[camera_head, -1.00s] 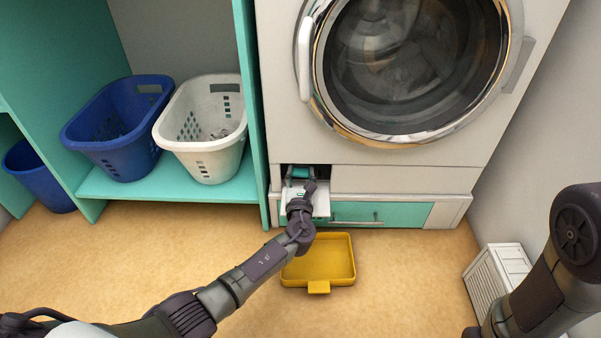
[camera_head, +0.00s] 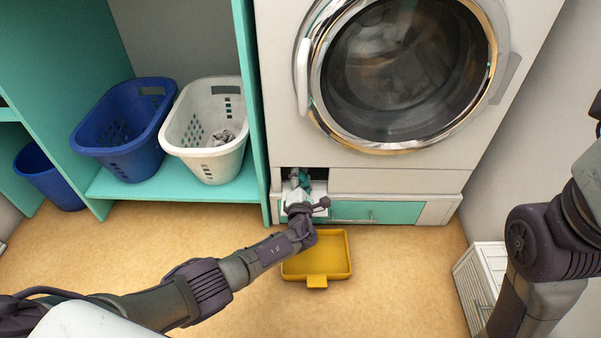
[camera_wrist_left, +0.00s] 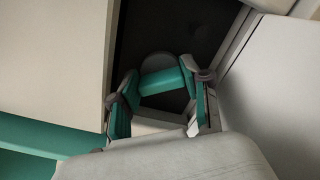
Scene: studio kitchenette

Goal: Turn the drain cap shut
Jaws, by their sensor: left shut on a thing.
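The drain cap (camera_wrist_left: 165,82) shows in the left wrist view as a teal bar with a grey round part behind it, inside a dark opening. My left gripper (camera_wrist_left: 162,90) is shut on the cap, one finger at each end of the bar. In the head view my left gripper (camera_head: 299,184) reaches into the small opening at the washer's lower left and largely hides the cap. How far the cap is turned cannot be told. My right arm stands at the right edge of the head view; its gripper is out of view.
The washing machine (camera_head: 400,180) stands above the opening. A yellow tray (camera_head: 317,281) lies on the floor below it. A teal shelf with a blue basket (camera_head: 118,160) and a white basket (camera_head: 212,165) is to the left. A white slatted box (camera_head: 468,290) stands at right.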

